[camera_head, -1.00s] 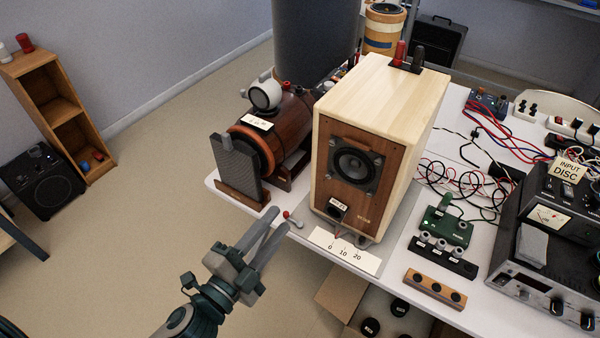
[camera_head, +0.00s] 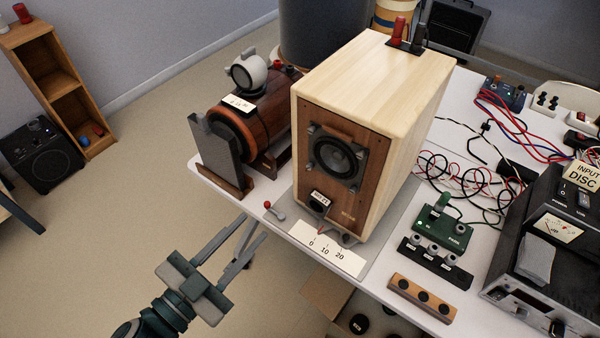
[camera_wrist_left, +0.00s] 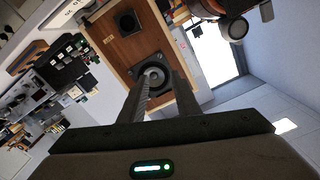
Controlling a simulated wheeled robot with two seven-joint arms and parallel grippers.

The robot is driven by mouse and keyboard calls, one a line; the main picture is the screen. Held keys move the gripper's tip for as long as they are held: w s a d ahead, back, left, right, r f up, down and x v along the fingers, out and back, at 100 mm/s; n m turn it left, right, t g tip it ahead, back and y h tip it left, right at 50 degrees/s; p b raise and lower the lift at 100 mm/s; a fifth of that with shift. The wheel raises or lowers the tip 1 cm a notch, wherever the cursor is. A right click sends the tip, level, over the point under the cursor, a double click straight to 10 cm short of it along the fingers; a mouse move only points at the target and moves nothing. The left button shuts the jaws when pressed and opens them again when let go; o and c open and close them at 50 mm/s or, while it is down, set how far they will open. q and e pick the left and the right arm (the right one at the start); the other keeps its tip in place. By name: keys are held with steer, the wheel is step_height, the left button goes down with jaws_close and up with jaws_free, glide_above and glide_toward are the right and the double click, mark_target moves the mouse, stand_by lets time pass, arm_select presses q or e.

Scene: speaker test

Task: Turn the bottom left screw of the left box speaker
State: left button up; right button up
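The box speaker (camera_head: 375,85) stands on the white table in the head view, with a pale wood case and a dark wood front. Its round driver (camera_head: 338,156) has grey fittings at its corners, one at the lower left; single screws are too small to make out. The speaker front also shows in the left wrist view (camera_wrist_left: 118,55), turned, beyond the fingers. My left gripper (camera_head: 253,227) is open and empty, in front of the table edge, below and left of the speaker and apart from it. Its fingers show in the wrist view (camera_wrist_left: 162,76). My right gripper is not in view.
A numbered card (camera_head: 325,250) and a red-tipped lever (camera_head: 272,209) lie before the speaker. A brown cylinder device (camera_head: 255,120) and an upright grey panel (camera_head: 215,152) stand left. A green device (camera_head: 443,227), wires and a meter unit (camera_head: 550,245) are right. Floor space is free left of the table.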

arm_select(q)
steer(key=shift+w+d, duration=0.15)
steer(key=p, duration=0.2)
glide_toward(309, 168)
steer(key=p+x, duration=0.2)
steer(key=x, duration=0.5)
steer(key=shift+w+d, duration=0.15)
steer(key=shift+w, duration=0.05)
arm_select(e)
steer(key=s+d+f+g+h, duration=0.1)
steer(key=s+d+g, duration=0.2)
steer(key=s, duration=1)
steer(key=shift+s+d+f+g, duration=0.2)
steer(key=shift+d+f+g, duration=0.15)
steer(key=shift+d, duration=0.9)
arm_select(q)
steer(key=shift+c, duration=0.3)
jaws_close()
